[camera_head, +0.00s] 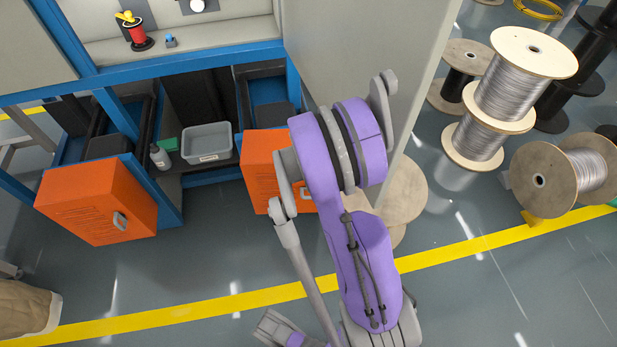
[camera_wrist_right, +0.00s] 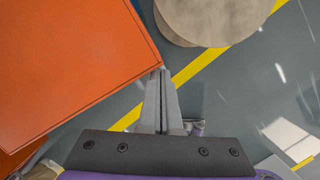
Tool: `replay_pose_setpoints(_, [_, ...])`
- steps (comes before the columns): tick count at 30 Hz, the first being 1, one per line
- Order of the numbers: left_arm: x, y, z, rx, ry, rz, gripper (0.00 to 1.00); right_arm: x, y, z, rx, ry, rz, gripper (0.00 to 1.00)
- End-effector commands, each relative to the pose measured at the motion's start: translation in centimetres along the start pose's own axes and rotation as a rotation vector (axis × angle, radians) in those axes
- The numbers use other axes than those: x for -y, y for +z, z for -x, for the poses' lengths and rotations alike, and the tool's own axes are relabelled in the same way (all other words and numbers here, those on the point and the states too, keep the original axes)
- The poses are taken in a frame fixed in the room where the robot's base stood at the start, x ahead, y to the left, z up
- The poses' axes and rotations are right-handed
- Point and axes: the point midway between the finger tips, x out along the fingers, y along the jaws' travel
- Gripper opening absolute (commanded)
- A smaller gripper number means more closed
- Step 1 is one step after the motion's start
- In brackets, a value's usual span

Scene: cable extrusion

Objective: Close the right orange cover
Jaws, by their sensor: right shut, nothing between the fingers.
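The right orange cover (camera_head: 259,172) stands out from the blue frame in the head view; my purple right arm hides its right part. In the right wrist view a large orange panel (camera_wrist_right: 75,60) fills the upper left, and I take it to be this cover. My right gripper (camera_wrist_right: 161,72) is shut and empty, its fingertips at the panel's right corner; I cannot tell whether they touch. In the head view this gripper is hidden behind the arm.
The left orange cover (camera_head: 97,203), with a grey handle, also stands out from the frame. A grey bin (camera_head: 207,144) and a bottle (camera_head: 160,157) sit on the shelf between the covers. Wire spools (camera_head: 523,62) stand at right. Open floor with a yellow line (camera_head: 150,322) lies in front.

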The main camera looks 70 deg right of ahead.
Motion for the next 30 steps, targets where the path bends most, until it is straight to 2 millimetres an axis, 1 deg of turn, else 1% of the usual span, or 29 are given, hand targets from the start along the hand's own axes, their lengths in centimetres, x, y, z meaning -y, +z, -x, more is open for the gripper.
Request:
replay_pose_setpoints(3, [0.0,-0.1,0.2,-0.001,0.0,0.0,0.57,0.0,1.1,-0.2,0.0,0.0,0.0,0.0])
replay_pose_setpoints(9, [0.0,-0.1,0.2,-0.001,0.0,0.0,0.57,-0.1,1.8,-0.4,0.0,0.0,0.0,0.0])
replay_pose_setpoints(30, [0.0,-0.1,0.2,-0.001,0.0,0.0,0.57,-0.1,1.7,-0.4,0.0,0.0,0.001,0.0])
